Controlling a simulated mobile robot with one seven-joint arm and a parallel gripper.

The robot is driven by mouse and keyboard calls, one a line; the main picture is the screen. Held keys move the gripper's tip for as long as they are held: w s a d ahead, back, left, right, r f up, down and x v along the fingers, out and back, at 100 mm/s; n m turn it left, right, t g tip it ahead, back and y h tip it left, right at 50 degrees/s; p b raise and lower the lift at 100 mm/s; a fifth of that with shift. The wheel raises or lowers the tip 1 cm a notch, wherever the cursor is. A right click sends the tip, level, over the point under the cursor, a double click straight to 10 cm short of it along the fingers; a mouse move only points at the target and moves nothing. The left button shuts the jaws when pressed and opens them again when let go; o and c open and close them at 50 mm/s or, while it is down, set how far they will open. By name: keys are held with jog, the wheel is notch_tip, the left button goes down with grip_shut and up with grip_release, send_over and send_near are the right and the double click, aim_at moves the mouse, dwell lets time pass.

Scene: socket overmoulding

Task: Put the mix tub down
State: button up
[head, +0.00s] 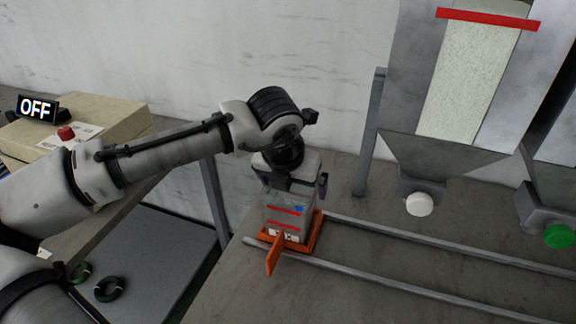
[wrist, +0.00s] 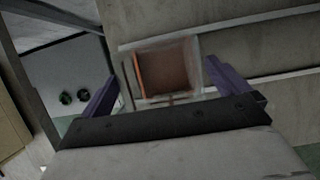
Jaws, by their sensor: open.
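Two rails (head: 420,288) run right along the grey bench. A hopper with a white knob (head: 419,204) and one with a green knob (head: 559,236) stand behind them. At left are a beige box with an OFF sign (head: 36,108) and dark rings (head: 110,289) on a lower surface.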

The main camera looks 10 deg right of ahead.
jog(key=v, duration=1)
